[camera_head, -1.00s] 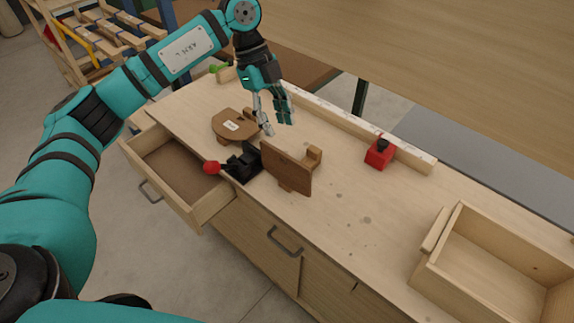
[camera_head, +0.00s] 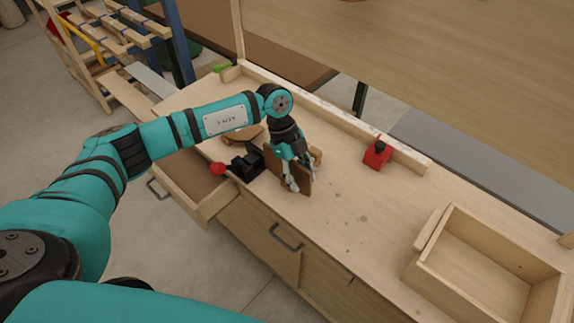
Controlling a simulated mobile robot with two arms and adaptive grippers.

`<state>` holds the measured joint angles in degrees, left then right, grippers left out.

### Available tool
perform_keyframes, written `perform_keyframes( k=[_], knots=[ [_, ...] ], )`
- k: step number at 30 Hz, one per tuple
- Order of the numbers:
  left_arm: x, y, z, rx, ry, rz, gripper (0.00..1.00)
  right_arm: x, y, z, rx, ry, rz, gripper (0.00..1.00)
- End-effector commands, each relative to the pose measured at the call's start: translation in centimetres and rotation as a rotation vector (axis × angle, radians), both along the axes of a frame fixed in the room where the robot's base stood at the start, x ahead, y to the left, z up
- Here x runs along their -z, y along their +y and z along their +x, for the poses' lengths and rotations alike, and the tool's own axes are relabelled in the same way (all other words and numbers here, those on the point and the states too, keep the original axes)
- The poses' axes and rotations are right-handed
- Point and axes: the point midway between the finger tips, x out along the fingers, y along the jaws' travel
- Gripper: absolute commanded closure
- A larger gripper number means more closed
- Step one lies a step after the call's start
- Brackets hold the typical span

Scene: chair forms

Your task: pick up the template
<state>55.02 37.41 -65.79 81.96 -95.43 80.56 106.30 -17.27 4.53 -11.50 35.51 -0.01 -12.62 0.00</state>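A dark brown board (camera_head: 306,187) stands upright on the workbench, with a small wooden block behind it. A flat, rounded brown piece (camera_head: 240,135) lies farther left, mostly hidden behind my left arm. I cannot tell for certain which of these is the template. My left gripper (camera_head: 290,186) points down at the upright board, its fingers in front of the board's face and covering much of it. I cannot tell whether the fingers touch the board or how far apart they are. My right gripper is out of view.
A black clamp with a red knob (camera_head: 217,168) sits just left of the board, above an open drawer (camera_head: 207,208). A red block (camera_head: 377,154) stands near the back rail. An empty wooden tray (camera_head: 420,268) is at the right. The bench between is clear.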

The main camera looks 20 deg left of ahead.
Motion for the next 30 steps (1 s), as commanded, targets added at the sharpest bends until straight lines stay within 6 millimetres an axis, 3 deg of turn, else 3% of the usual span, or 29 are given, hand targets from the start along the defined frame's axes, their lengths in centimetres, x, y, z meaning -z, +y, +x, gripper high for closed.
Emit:
perform_keyframes(
  k=[10,19,30],
  knots=[
    [1.12,-0.38,-0.16,0.0,0.0,0.0,0.63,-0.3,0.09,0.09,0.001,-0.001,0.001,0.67],
    [1.07,-0.36,-0.15,0.0,0.0,0.0,1.0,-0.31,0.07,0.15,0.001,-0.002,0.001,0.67],
    [1.02,-0.36,-0.13,0.0,-0.001,0.0,1.0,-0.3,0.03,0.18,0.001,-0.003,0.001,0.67]
  ],
)
